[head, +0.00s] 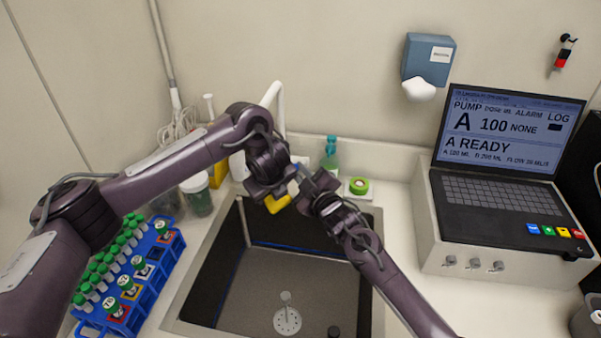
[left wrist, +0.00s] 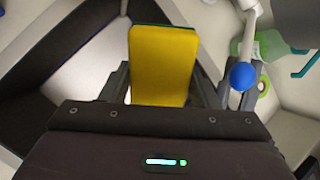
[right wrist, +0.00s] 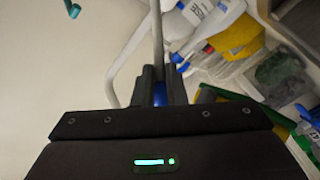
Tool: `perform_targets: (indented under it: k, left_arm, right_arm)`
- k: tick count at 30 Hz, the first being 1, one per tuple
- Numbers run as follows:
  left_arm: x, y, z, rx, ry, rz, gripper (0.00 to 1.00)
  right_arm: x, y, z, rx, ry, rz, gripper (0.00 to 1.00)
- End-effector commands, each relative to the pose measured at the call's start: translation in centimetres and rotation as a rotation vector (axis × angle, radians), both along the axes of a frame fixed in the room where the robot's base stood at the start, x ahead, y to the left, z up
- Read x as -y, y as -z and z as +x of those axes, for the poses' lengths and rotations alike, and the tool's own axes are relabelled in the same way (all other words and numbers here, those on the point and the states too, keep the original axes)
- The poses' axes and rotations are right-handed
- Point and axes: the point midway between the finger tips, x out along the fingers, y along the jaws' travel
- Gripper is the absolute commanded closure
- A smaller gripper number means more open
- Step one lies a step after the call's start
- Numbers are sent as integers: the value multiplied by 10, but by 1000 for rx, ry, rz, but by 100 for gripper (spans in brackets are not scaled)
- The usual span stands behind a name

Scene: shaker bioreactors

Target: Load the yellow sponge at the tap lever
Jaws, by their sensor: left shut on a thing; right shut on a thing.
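The yellow sponge (head: 278,204) is in my left gripper (head: 270,193), above the back edge of the sink. In the left wrist view the sponge (left wrist: 162,62) stands between both fingers, with a thin dark green layer along its edge. The tap lever, a pale rod with a blue knob (left wrist: 242,75), shows just right of the sponge, apart from it in that view. My right gripper (head: 312,190) is close beside the left one. In the right wrist view its fingers are closed around the blue end of the lever (right wrist: 160,95). The grippers partly hide the lever in the head view.
The sink (head: 300,270) lies open below. A white spout (head: 279,100) rises behind the grippers. A green bottle (head: 330,155) and green tape roll (head: 359,186) stand behind. A blue tube rack (head: 160,262) is at left, the laptop-like console (head: 500,200) at right.

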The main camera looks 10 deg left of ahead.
Motion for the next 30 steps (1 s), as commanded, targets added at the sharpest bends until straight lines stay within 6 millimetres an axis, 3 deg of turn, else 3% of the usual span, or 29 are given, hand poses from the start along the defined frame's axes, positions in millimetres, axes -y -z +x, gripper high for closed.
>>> perform_targets:
  k: [12,21,22,26,30]
  left_arm:
    - [0,0,0,0,0,0,63]
    - [0,0,0,0,0,0,63]
    - [0,0,0,0,0,0,63]
    - [0,0,0,0,0,0,63]
    - [0,0,0,0,0,0,63]
  right_arm:
    - [-4,20,-12,146,-7,1,100]
    - [-5,20,-13,157,-9,0,100]
    - [-5,20,-13,157,-9,1,86]
    - [-4,21,-13,156,-8,1,69]
    - [-3,22,-13,154,-6,-1,67]
